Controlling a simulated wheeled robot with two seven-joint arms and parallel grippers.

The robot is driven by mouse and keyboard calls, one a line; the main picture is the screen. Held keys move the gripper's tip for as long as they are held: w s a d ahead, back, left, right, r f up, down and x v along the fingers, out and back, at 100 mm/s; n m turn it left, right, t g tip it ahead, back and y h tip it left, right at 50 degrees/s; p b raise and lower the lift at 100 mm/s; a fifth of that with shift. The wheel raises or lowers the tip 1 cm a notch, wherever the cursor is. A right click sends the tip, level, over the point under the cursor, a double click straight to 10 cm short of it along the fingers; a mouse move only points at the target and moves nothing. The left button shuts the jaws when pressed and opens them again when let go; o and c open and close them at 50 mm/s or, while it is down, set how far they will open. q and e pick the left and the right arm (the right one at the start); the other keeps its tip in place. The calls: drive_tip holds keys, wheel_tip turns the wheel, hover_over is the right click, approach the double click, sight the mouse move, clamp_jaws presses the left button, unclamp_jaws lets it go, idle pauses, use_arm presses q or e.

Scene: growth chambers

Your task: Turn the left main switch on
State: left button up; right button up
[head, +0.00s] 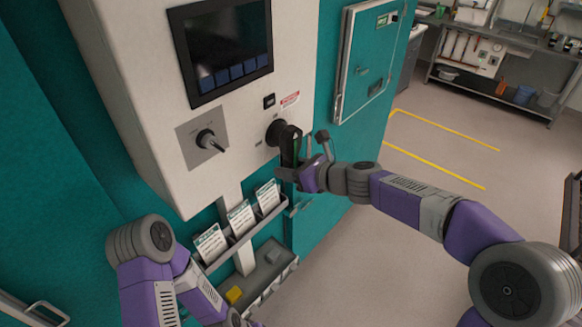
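A light grey control box (150,100) stands on the left. On its face a grey plate carries a rotary switch (206,139) with a short lever pointing down and right. My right gripper (291,172) is at the lower end of this dark handle, away from the rotary switch. Its fingers are small and partly hidden, so contact and opening are unclear. My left arm is at the bottom left; its gripper is out of view.
A dark screen (222,47) sits above the switches. A rack of cards (240,217) hangs below the box, above a grey tray (268,268) with a yellow item. A teal door (367,60) is to the right. Open floor (430,130) and a shelf bench (500,75) lie beyond.

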drive_tip(key=shift+o, duration=0.8)
drive_tip(key=v, duration=0.7)
drive_tip(key=shift+s+d+r, duration=0.15)
drive_tip(key=shift+d, duration=0.1)
